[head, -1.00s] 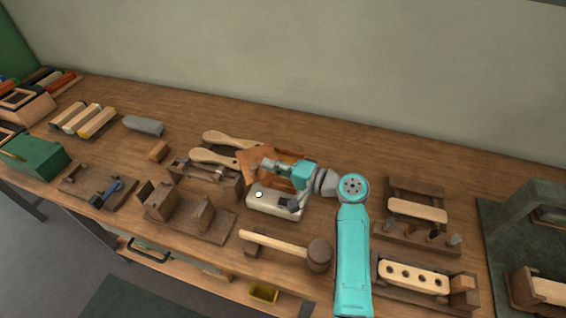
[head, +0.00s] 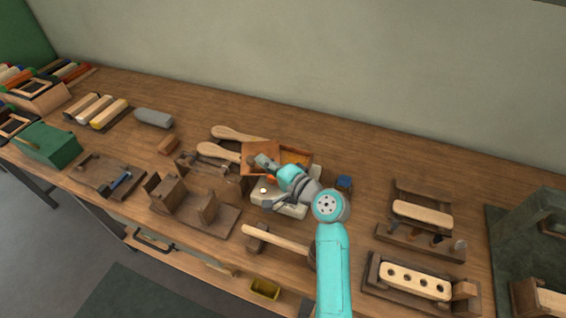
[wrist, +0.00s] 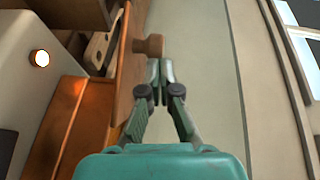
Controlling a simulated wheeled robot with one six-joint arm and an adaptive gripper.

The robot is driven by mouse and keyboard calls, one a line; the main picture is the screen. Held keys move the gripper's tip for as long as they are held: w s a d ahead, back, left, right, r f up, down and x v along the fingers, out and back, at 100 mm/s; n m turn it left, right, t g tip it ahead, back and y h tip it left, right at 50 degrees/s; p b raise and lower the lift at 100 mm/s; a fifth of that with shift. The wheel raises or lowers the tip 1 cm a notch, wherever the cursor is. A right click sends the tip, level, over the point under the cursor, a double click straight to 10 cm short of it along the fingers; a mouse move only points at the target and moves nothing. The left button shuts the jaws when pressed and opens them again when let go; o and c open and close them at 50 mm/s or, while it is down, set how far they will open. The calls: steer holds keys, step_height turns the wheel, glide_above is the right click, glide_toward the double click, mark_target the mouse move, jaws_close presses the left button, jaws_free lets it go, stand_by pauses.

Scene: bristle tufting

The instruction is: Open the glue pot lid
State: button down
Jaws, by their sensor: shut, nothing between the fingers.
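The glue pot (head: 312,163) is a copper-brown box on a pale warmer base (head: 290,209) with a lit round lamp, also seen in the wrist view (wrist: 38,58). Its flat copper-brown lid (head: 259,149) stands raised at the pot's left side, and amber shows inside the pot. In the wrist view the lid (wrist: 122,75) is seen nearly edge-on, with a brown knob (wrist: 149,45) on its outer face. My gripper (head: 262,160) is shut and empty. Its fingertips (wrist: 160,70) are close beside the knob; I cannot tell whether they touch it.
Two wooden brush handles (head: 220,152) lie just left of the lid. A mallet (head: 275,240) lies in front of the warmer. A blue-topped jar (head: 344,183) stands right of the pot. Wooden fixtures (head: 190,212) crowd the left. Bare bench shows behind the pot.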

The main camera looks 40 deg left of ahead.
mark_target(251, 158)
steer(key=shift+s+a+m+t, duration=0.25)
steer(key=shift+a+m+t, duration=0.15)
steer(key=shift+a+t, duration=0.1)
steer(key=shift+s+a+m+t, duration=0.25)
steer(key=shift+a+m+t, duration=0.15)
steer(key=shift+t, duration=0.1)
steer(key=shift+a, duration=1.2)
steer(key=shift+w, duration=0.1)
